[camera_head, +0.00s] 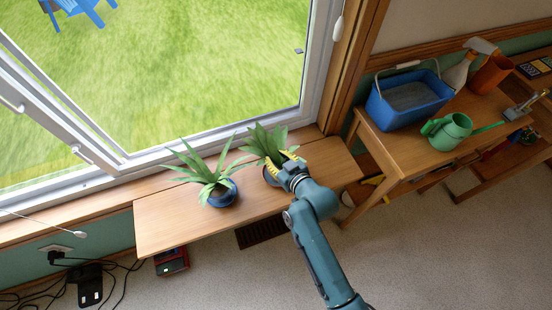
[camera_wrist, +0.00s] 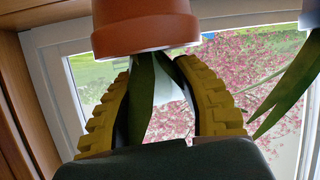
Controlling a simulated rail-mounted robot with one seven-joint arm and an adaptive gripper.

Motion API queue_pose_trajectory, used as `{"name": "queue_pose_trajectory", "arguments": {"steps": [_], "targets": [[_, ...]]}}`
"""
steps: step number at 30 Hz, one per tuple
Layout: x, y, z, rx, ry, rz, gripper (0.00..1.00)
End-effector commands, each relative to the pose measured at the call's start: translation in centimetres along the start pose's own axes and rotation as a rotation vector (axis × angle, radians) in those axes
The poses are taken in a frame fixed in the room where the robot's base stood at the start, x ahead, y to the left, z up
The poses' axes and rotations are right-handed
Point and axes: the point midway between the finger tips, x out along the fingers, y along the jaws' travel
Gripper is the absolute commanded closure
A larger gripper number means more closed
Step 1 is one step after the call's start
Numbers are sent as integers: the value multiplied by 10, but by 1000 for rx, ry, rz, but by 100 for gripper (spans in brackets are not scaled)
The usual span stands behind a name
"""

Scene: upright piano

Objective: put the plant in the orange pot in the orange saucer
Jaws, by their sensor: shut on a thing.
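The orange pot (camera_wrist: 145,28) fills the top of the wrist view, seen upside down, with its rim toward my yellow fingers. Green leaves (camera_wrist: 142,95) of its plant run between them. In the head view, that plant (camera_head: 264,143) is at the right part of the window shelf, and my gripper (camera_head: 284,160) covers most of its pot. My gripper (camera_wrist: 168,70) is shut on the plant, close to the pot's rim. I cannot make out an orange saucer in either view.
Another plant (camera_head: 215,182) in a blue pot stands just left on the wooden shelf (camera_head: 165,225). The shelf's left end is clear. A window is behind. At the right, a wooden table holds a blue tub (camera_head: 408,100) and a green watering can (camera_head: 447,131).

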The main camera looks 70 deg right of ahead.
Motion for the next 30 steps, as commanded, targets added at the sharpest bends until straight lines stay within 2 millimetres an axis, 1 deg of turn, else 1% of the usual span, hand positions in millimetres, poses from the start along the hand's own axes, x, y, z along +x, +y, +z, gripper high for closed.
{"name": "queue_pose_trajectory", "arguments": {"steps": [2,7,8,9,11,12,19,22,26,30], "targets": [[0,0,-4,-1,5,1,100],[1,0,1,-1,3,1,100],[1,0,2,0,0,0,63],[1,0,2,0,0,0,56],[1,0,2,0,0,0,44],[1,0,2,0,0,0,42],[1,0,1,0,0,0,42],[-2,0,-4,0,0,0,42],[-26,1,-3,0,-3,1,42],[-63,1,-4,1,-4,1,42]]}}
